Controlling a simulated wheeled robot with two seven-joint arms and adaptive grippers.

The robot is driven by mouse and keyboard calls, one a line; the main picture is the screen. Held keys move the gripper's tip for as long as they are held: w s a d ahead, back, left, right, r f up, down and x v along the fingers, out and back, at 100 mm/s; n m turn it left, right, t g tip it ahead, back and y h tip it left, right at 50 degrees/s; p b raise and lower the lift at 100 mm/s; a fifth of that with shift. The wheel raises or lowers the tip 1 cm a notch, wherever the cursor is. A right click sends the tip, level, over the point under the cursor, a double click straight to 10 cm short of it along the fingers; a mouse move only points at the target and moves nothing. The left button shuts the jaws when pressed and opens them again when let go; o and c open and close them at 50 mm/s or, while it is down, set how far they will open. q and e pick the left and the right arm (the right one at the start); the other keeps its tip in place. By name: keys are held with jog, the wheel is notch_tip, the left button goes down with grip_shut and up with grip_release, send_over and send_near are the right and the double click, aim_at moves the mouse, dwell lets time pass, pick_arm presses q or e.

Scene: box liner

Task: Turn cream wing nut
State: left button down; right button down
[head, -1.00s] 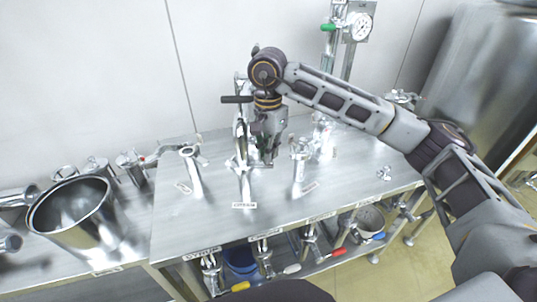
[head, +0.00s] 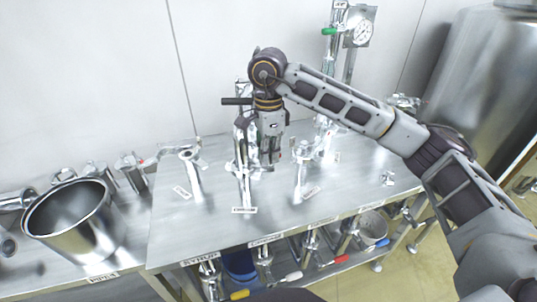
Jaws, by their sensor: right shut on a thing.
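My right gripper (head: 269,160) points straight down at the middle pipe fitting (head: 243,165) on the steel bench. Its fingers are shut on a small part at the right side of this fitting's top, where the wing nut sits. The fingers hide most of the nut, and its cream colour cannot be made out. The fitting stands upright with a small label (head: 244,210) in front of it. My left gripper is not in view.
Similar upright fittings stand to the left (head: 193,170) and right (head: 302,170) on the bench (head: 340,190). A steel pot (head: 70,225) stands at the far left. A gauge (head: 361,32) rises behind. Several valves with coloured handles are on the lower shelf.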

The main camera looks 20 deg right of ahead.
jog(key=shift+r, duration=0.1)
dwell(0.3)
jog(key=c, duration=1.6)
grip_release()
jog(key=shift+r, duration=5.95)
